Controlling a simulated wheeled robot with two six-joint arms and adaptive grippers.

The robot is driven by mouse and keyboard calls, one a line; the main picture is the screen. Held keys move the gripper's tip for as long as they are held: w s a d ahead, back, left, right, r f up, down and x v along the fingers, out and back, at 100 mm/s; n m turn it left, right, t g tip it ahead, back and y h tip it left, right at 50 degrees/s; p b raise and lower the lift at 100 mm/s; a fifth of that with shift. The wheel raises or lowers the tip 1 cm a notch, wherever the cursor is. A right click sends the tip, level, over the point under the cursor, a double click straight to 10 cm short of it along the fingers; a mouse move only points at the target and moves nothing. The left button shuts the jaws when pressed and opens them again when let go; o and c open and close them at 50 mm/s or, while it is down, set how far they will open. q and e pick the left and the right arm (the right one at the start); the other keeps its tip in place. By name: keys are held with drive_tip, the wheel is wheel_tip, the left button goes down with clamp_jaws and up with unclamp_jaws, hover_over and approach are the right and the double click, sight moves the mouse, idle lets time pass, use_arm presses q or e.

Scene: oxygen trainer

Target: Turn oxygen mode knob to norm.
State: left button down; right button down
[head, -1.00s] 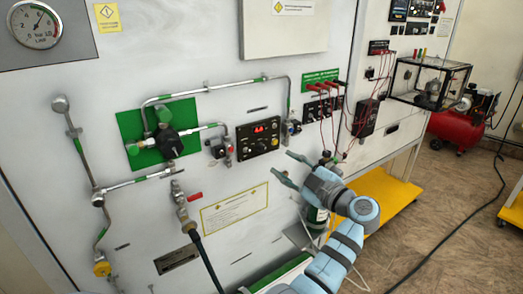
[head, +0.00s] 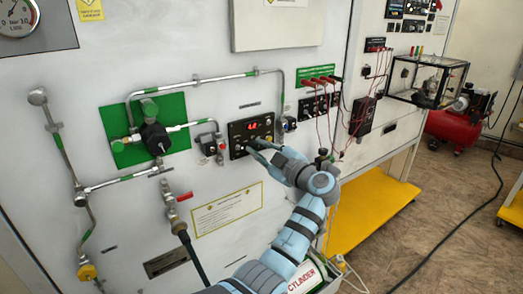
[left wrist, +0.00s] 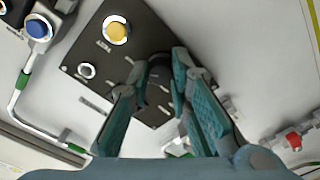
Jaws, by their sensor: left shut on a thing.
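The black control panel (head: 235,129) with a red lit display (head: 252,125) is on the white wall board. In the left wrist view the panel (left wrist: 93,48) shows tilted, and a dark round knob (left wrist: 159,72) stands out from it between my fingertips. My left gripper (head: 256,149) reaches the panel's lower part from the right. In the left wrist view its two fingers (left wrist: 158,84) are on either side of the knob, shut on it. The knob's pointer and the small labels cannot be read. In the head view the gripper covers the knob. My right gripper is not in view.
A yellow button (left wrist: 116,31) and a blue knob (left wrist: 38,28) are near the gripper. A red-handled valve (head: 184,197) and metal pipes (head: 201,81) lie to the left. Red cables (head: 331,124) hang at the right. A glass case (head: 428,80) stands farther right.

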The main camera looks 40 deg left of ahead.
use_arm(q)
drive_tip(key=shift+f+n, duration=0.15)
drive_tip(key=shift+n, duration=0.35)
drive_tip(key=n, duration=0.3)
drive_tip(key=shift+n+b, duration=0.3)
drive_tip(key=n+b, duration=0.1)
drive_tip(key=n, duration=0.1)
drive_tip(key=shift+n, duration=0.3)
drive_tip(key=n+b, duration=0.1)
drive_tip(key=n, duration=0.1)
drive_tip(key=shift+f+n+h, duration=0.1)
drive_tip(key=shift+n+h, duration=0.2)
drive_tip(key=shift+n, duration=0.1)
drive_tip(key=n+b, duration=0.4)
drive_tip(key=n, duration=0.2)
drive_tip(key=n+t+b, duration=0.1)
drive_tip(key=n+b, duration=0.2)
drive_tip(key=n, duration=0.1)
drive_tip(key=shift+r, duration=0.2)
drive_tip(key=shift+s+r+n+b, duration=0.1)
drive_tip(key=shift+n+b, duration=0.3)
drive_tip(key=shift+n, duration=0.2)
drive_tip(key=shift+r, duration=0.1)
